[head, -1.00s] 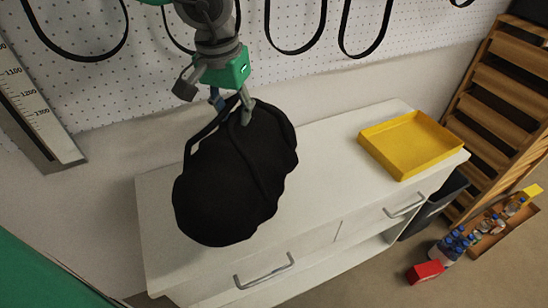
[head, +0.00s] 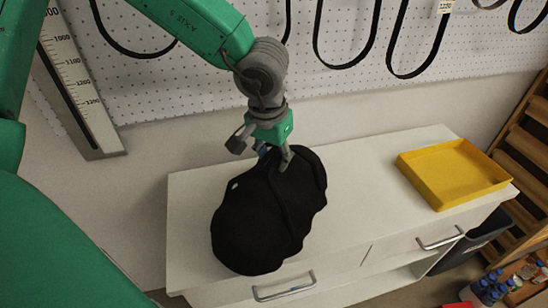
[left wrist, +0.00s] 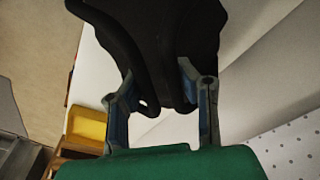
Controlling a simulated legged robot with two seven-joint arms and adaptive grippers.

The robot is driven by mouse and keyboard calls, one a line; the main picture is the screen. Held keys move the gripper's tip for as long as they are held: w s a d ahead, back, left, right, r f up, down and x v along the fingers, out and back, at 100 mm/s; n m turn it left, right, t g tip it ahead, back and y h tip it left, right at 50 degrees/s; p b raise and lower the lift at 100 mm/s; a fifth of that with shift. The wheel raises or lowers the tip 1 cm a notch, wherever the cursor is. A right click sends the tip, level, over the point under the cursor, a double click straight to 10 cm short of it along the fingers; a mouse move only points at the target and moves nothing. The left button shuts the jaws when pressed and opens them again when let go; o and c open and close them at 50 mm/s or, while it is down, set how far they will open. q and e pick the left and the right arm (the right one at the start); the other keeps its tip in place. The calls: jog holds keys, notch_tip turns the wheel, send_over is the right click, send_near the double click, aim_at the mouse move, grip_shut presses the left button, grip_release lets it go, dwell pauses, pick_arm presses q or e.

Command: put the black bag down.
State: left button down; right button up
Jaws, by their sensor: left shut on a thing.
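The black bag (head: 268,215) is a dark, lumpy bundle at the left part of the white cabinet top (head: 365,170) in the head view. It appears to be at or very near the surface; its underside is hidden. My left gripper (head: 279,163) is at the bag's upper end, shut on it. In the left wrist view the two fingers (left wrist: 160,98) are on either side of part of the bag (left wrist: 165,40). My right gripper is not in view.
A yellow tray (head: 455,175) sits at the right end of the cabinet top, with bare surface between it and the bag. A pegboard with black belts (head: 345,60) is behind. Bottles (head: 490,290) and a wooden rack (head: 525,125) are at the right.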

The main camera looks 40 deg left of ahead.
pick_arm(q)
jog(key=c, duration=1.2)
grip_release()
notch_tip(320, 180, up, 12)
jog(key=s+p, duration=0.1)
jog(key=p, duration=0.1)
jog(key=shift+s, duration=0.25)
jog(key=shift+a, duration=0.1)
